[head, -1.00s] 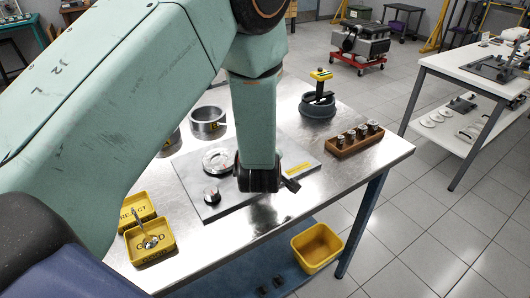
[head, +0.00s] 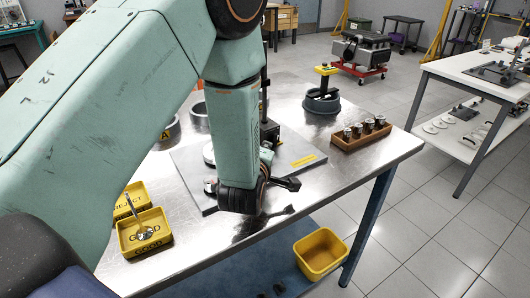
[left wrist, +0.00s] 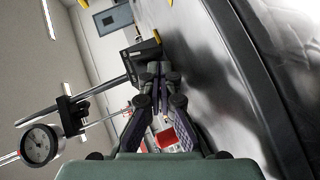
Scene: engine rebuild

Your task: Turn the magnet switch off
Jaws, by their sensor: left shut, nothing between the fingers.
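The dark magnet base (head: 269,133) and its upright post (head: 264,88) stand on the grey plate, half hidden behind my left arm in the head view. My left gripper (head: 292,183) is low over the plate's front part, pointing right, shut and empty. In the left wrist view the shut fingertips (left wrist: 157,68) appear close to the dark base (left wrist: 136,56); I cannot tell whether they touch. A dial gauge (left wrist: 40,146) hangs from the stand's arm there. The magnet switch itself I cannot make out. My right gripper is not in view.
The grey plate (head: 312,158) lies on the steel table. A wooden rack (head: 362,140) of several small metal parts and a dark round part (head: 322,103) with a yellow-topped tool stand behind. Yellow trays (head: 145,232) are at left; a yellow bin (head: 321,254) is below.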

